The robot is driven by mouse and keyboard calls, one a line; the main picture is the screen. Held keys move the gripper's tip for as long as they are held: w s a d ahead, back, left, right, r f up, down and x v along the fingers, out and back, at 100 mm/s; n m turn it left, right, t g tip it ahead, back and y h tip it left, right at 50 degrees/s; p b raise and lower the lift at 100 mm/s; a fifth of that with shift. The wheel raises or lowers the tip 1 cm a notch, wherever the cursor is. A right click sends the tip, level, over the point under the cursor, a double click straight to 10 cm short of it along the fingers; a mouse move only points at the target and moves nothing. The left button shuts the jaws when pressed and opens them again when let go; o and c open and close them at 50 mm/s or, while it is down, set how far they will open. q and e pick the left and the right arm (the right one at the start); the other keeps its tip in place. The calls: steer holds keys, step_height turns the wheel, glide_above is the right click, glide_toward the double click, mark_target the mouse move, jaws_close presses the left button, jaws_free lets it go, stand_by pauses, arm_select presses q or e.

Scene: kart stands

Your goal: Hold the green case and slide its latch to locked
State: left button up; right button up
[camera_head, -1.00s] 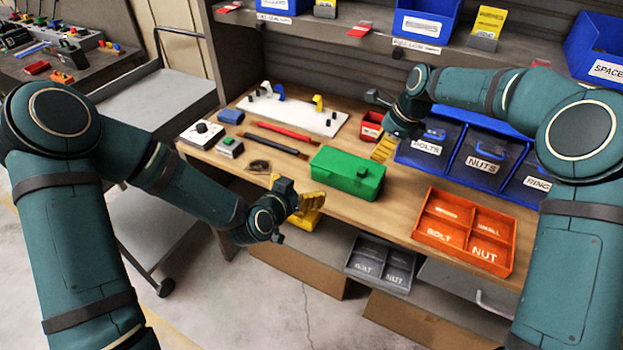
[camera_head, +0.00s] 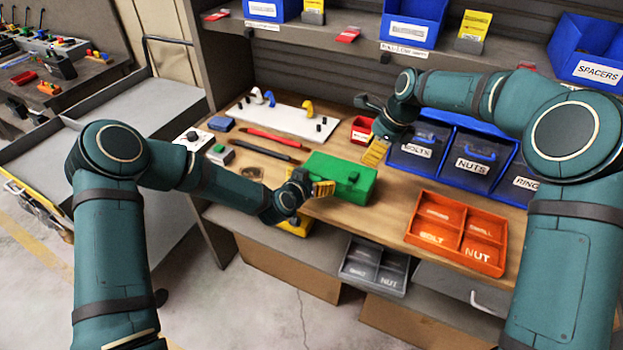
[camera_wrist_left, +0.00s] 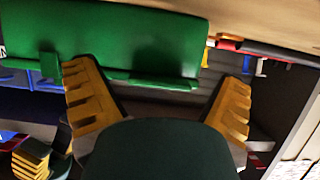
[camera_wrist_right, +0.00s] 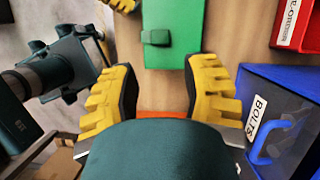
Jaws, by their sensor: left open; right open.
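The green case (camera_head: 340,192) lies shut on the wooden bench, with a small green block, seemingly the latch (camera_head: 348,176), on its top. My left gripper (camera_head: 312,190) is open at the left end of the case; in the left wrist view the case (camera_wrist_left: 150,45) lies across and beyond the spread yellow fingers (camera_wrist_left: 160,105). I cannot tell if they touch it. My right gripper (camera_head: 372,140) is open behind and right of the case. In the right wrist view the case (camera_wrist_right: 175,15) and its block (camera_wrist_right: 155,37) lie ahead of the open fingers (camera_wrist_right: 160,90).
Blue bins (camera_head: 455,160) stand right of the case, an orange divided tray (camera_head: 458,230) at front right. A red bin (camera_head: 363,129) is behind. Red (camera_head: 275,135) and black (camera_head: 262,150) tools lie to the left. A grey tray (camera_head: 375,262) sits on the lower shelf.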

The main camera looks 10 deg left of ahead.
arm_select(q)
steer(key=c, duration=1.5)
steer(key=shift+o, duration=0.2)
arm_select(e)
steer(key=shift+c, duration=1.3)
steer(key=shift+s+d, duration=0.2)
steer(key=shift+d, duration=0.2)
steer(key=c, duration=0.5)
steer(key=shift+m+t, duration=0.4)
steer(key=shift+m, duration=0.4)
steer(key=s+d, duration=0.1)
steer(key=d, duration=0.1)
steer(key=s+d, duration=0.1)
steer(key=d, duration=0.1)
steer(key=s+d, duration=0.1)
steer(key=d, duration=0.1)
steer(key=shift+d+r, duration=0.15)
steer(key=shift+r, duration=0.05)
jaws_close()
